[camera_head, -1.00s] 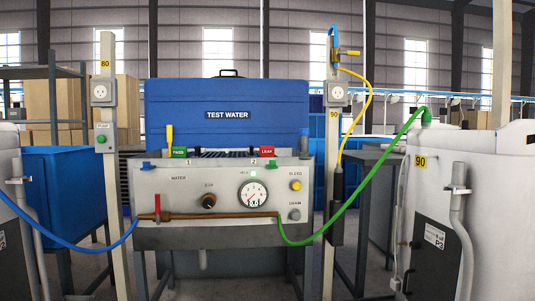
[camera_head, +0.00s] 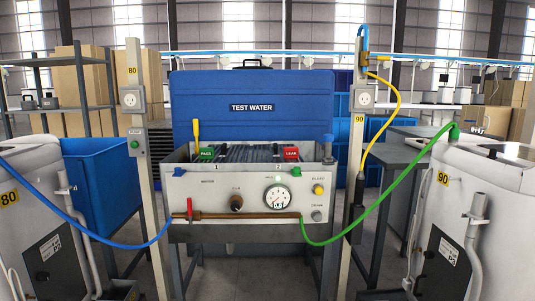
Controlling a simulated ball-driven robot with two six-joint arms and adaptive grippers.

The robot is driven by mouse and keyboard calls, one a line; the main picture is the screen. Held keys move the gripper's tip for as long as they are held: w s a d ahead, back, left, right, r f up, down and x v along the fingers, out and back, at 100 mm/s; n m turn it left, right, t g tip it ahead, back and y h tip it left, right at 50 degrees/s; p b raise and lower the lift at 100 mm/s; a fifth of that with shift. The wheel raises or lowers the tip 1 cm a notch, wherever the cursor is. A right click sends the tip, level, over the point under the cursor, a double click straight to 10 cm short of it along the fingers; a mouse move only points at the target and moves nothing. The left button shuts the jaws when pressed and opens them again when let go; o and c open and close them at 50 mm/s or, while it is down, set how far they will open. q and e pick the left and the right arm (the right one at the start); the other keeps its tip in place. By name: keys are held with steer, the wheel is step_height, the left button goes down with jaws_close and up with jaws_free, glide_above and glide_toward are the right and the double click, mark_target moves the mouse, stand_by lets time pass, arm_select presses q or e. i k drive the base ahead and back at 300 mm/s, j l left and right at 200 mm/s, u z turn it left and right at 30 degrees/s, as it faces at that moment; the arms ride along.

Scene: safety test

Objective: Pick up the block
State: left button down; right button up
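Two small labelled blocks sit on the top rim of the test tank (camera_head: 190,232): a green one marked PASS (camera_head: 207,153) at the left and a red one marked LEAK (camera_head: 291,153) at the right. Which of them is the task's block I cannot tell. The tank is a grey bench unit with a raised blue lid (camera_head: 215,88) marked TEST WATER, a dial gauge (camera_head: 277,198) and a brown pipe with a red lever. Neither of my grippers shows in the view.
A blue hose (camera_head: 110,240) and a green hose (camera_head: 372,203) run to the tank front. Posts stand at the left (camera_head: 140,180) and right (camera_head: 353,190). White vessels flank both sides. A blue bin (camera_head: 85,190) stands behind left; a grey table (camera_head: 400,143) is behind right.

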mark_target(289, 152)
steer(key=i+l+u, duration=0.15)
steer(key=i+u, duration=0.25)
steer(key=i+l+u, duration=0.4)
steer(key=k+j, duration=0.1)
